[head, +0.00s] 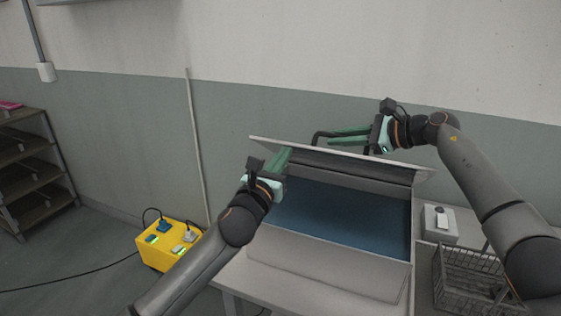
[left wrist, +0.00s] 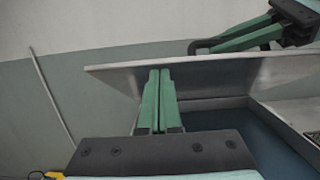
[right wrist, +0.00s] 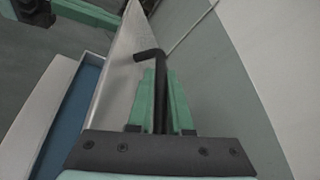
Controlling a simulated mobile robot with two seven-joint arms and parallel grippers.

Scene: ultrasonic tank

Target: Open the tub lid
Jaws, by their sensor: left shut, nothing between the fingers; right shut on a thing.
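The grey tub (head: 320,268) stands on the table with blue liquid inside. Its lid (head: 268,143) is raised and tilted up along the back of the tub; it also shows in the left wrist view (left wrist: 115,72). A dark bar handle (right wrist: 152,54) sticks out from the lid. My right gripper (head: 335,138) is at the lid's far side, shut on the handle, which runs between its green fingers in the right wrist view. My left gripper (head: 285,155) is shut and empty, its fingertips close to the lid's left part; I cannot tell whether they touch it.
A small box (head: 438,226) and a wire basket (head: 463,278) stand right of the tub. A yellow power box (head: 160,252) with cables is on the floor at left. Shelves (head: 30,170) stand at far left. The wall is behind the lid.

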